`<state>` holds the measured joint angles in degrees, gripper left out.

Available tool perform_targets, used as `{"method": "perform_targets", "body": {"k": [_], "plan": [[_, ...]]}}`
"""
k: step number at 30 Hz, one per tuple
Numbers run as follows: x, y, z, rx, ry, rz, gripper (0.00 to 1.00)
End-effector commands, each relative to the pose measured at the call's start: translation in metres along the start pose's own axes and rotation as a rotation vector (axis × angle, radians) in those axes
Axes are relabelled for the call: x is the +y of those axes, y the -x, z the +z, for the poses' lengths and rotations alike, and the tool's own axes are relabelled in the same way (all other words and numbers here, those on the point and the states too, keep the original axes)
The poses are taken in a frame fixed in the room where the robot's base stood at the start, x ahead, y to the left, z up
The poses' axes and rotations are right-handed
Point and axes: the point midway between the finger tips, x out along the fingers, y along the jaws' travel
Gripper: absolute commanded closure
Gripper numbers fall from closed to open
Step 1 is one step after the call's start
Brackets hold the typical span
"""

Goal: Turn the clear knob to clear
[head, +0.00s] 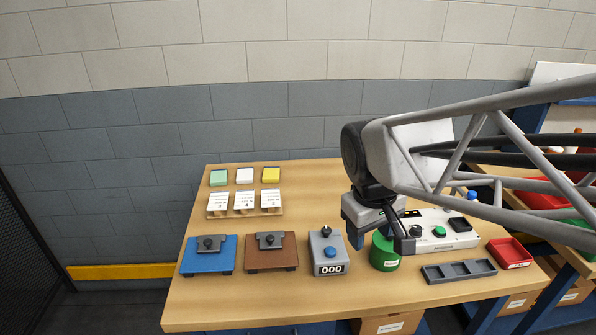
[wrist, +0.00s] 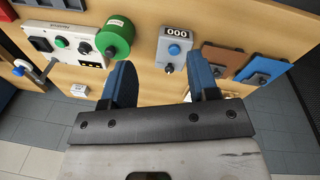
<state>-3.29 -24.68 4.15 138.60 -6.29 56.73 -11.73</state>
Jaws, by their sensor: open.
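The grey counter box (head: 328,262) stands at the front middle of the table and shows 000. It has a blue button (head: 331,252) and, behind that, a small dark knob (head: 326,231), likely the clear knob; no label on it is readable. In the wrist view the knob (wrist: 168,68) appears between my two blue fingers, just beyond their tips, with the box (wrist: 175,46) above it. My gripper (wrist: 161,68) is open and empty, apart from the knob. In the head view my gripper is to the right of the box, partly hidden by my arm.
A green round container (head: 384,252) stands right of the box, close under my gripper. Brown (head: 271,262) and blue (head: 208,263) plates lie left. A dark tray (head: 458,273) and red tray (head: 510,253) lie right.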

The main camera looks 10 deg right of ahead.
Motion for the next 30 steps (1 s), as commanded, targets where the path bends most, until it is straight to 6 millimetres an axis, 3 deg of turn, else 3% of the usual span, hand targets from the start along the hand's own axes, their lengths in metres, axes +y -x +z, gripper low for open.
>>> {"method": "perform_targets", "body": {"k": [17, 30], "plan": [[0.004, -0.034, -0.098, -0.171, 0.397, 0.033, 0.45], [-0.003, -0.076, -0.172, -0.304, 0.699, 0.039, 0.45]]}}
